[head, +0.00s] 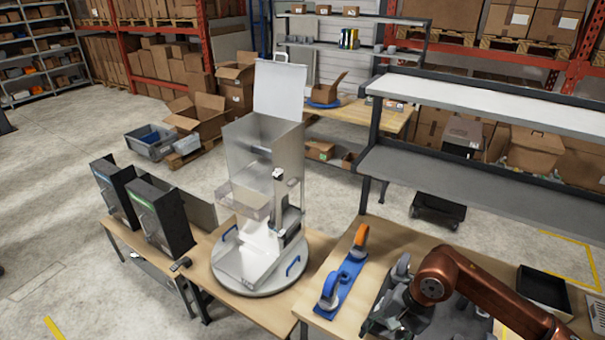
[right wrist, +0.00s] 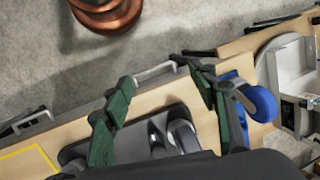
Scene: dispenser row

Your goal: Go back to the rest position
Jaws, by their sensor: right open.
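My right arm (head: 480,292) comes in from the right in the head view, over the right table. Its gripper (right wrist: 160,98) shows in the right wrist view with its two green-padded fingers spread wide. Nothing is held between them. A grey item with dark and silver round parts lies on the table behind the gap; I cannot tell whether it touches the fingers. In the head view the arm partly hides a grey device on that table. My left gripper is in neither view.
A clear-sided dispenser (head: 262,150) stands on a round turntable (head: 262,286). Left of it are two black dispensers (head: 160,215). A grey shelf rack (head: 480,185) stands behind.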

